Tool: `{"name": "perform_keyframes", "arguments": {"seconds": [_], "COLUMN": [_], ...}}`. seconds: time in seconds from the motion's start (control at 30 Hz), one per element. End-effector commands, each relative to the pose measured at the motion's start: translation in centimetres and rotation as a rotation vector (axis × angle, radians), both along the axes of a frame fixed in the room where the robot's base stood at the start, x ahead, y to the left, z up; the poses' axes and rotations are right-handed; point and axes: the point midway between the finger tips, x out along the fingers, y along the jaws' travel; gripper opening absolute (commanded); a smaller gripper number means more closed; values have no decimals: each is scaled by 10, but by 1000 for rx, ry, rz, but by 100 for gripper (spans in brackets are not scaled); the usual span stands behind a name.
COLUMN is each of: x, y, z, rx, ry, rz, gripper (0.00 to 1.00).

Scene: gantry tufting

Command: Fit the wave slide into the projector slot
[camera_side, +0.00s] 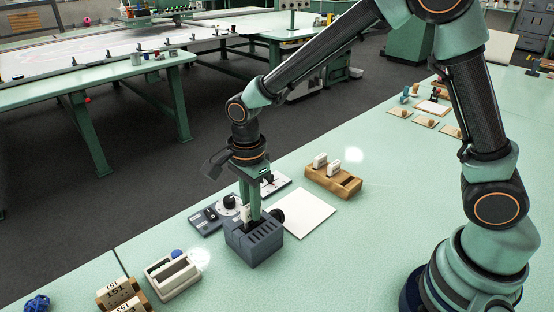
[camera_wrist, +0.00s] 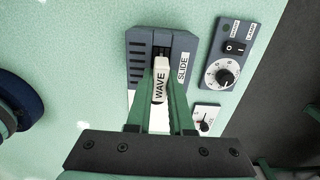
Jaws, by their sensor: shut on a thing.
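The projector is a dark blue-grey vented box (camera_side: 262,245) on the green table. It also shows in the wrist view (camera_wrist: 138,58), with a white SLIDE label beside its dark slot. My gripper (camera_side: 249,214) points down over the projector's top. In the wrist view my gripper (camera_wrist: 161,98) is shut on the white wave slide (camera_wrist: 160,84), whose label reads WAVE. The slide is lined up along the slot at its top edge. The fingers and slide hide much of the slot, so I cannot tell how deep it sits.
A wooden rack (camera_side: 350,186) with white slides stands behind right of the projector, past a white sheet (camera_side: 302,213). A panel with lamp switch and dial (camera_wrist: 233,58) is close beside the projector. A white slotted box (camera_side: 160,290) and numbered blocks (camera_side: 117,290) lie front left.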

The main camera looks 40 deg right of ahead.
Motion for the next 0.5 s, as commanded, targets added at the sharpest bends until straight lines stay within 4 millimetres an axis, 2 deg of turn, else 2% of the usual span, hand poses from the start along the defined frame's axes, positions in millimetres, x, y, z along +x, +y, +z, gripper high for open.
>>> {"name": "perform_keyframes", "arguments": {"seconds": [0.5], "x": [0], "y": [0], "z": [-10], "rx": [0], "ry": [1], "rz": [0], "gripper": [0]}}
